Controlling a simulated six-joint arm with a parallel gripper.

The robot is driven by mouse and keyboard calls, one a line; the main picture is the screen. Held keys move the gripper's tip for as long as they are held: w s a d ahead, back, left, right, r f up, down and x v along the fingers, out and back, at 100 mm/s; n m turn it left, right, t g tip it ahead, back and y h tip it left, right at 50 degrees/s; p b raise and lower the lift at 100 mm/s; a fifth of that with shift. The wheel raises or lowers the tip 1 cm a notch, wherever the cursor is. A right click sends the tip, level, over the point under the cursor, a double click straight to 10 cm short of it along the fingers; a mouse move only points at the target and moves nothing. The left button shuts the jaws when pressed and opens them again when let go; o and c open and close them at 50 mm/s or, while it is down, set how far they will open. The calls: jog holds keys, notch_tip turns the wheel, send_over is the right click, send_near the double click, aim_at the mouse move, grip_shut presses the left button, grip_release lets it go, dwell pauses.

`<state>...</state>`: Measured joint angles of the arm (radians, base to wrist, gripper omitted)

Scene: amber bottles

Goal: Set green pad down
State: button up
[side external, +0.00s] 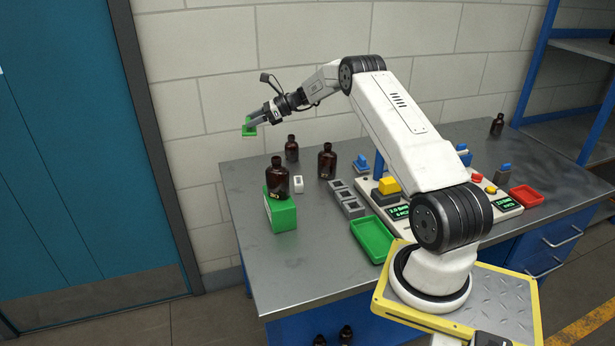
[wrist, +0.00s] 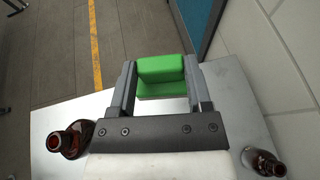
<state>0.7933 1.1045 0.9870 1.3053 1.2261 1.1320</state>
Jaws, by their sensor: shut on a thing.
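My gripper (side external: 250,122) is shut on the green pad (side external: 248,130) and holds it high above the far left end of the metal table. In the wrist view the green pad (wrist: 163,76) sits between the two fingers of my gripper (wrist: 162,82). The pad looks like a small green block with a raised part and a flatter part. What lies directly beneath it is hard to tell.
A green tray (side external: 372,240), grey holders (side external: 347,199) and a red tray (side external: 526,196) lie farther right. The front left tabletop is clear.

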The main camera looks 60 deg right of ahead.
aim_at(255, 129)
notch_tip(255, 129, up, 7)
jog(key=s+a+n+g+y, duration=0.5)
jog(key=s+a+n+g, duration=0.15)
jog(key=s+a, duration=1.85)
notch_tip(255, 129, down, 20)
jog(key=s+d, duration=0.1)
jog(key=shift+d, duration=0.3)
jog(key=shift+t, duration=0.25)
jog(key=shift+f, duration=2.1)
jog(key=shift+f, duration=0.1)
jog(key=shift+f, duration=1.65)
jog(key=shift+f, duration=0.15)
